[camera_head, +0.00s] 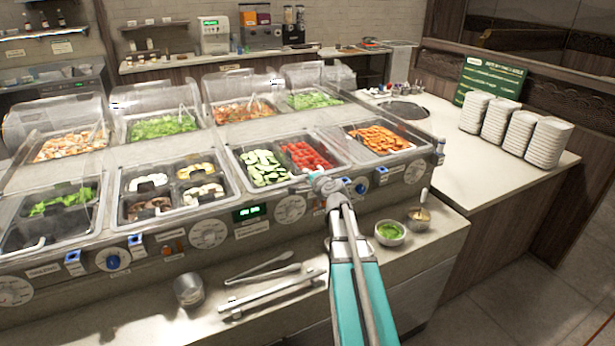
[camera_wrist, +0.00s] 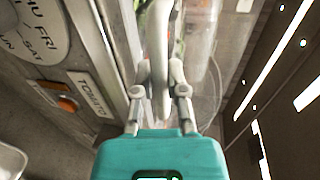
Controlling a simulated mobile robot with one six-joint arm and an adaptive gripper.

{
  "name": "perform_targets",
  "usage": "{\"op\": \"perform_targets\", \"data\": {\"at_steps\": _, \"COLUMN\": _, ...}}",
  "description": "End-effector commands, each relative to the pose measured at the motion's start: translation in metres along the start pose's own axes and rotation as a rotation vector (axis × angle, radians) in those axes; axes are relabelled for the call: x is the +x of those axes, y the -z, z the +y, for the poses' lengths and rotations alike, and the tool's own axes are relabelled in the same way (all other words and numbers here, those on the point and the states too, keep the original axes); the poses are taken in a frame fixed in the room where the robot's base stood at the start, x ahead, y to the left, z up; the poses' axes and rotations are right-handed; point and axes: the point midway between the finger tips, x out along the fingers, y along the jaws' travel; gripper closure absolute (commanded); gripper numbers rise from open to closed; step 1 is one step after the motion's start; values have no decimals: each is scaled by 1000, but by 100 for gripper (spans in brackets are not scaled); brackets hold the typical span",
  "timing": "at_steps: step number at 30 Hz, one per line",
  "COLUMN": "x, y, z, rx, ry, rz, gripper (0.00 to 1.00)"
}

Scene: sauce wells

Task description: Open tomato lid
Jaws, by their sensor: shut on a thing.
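The tomato well (camera_head: 308,155) holds red tomato pieces in the front row of the counter, right of the sliced cucumber. My gripper (camera_head: 320,182) is at the front edge of this well. In the wrist view my gripper (camera_wrist: 160,72) is shut on a pale, curved lid handle (camera_wrist: 159,35), one finger on each side. A clear panel, apparently the lid (camera_wrist: 206,95), shows beside the handle. The TOMATO label (camera_wrist: 92,98) is on the counter front to the left. How far the lid is raised is hard to tell in the head view.
The cucumber well (camera_head: 262,168) and an orange-food well (camera_head: 378,138) flank the tomato well. Tongs (camera_head: 272,293), a metal cup (camera_head: 188,290) and a bowl of green sauce (camera_head: 390,232) sit on the front ledge. Stacked plates (camera_head: 548,142) stand at right.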

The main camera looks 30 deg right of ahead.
Motion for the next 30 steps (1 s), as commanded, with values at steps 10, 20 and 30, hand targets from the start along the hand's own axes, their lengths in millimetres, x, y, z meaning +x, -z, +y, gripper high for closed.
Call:
{"op": "perform_targets", "data": {"at_steps": 10, "x": -3, "y": 0, "z": -36, "rx": 1, "ry": 1, "rz": 1, "gripper": 100}}
{"op": "perform_targets", "data": {"at_steps": 20, "x": -4, "y": 0, "z": -80, "rx": 2, "ry": 1, "rz": 1, "gripper": 100}}
{"op": "perform_targets", "data": {"at_steps": 30, "x": 1, "y": 1, "z": -125, "rx": 1, "ry": 1, "rz": 2, "gripper": 100}}
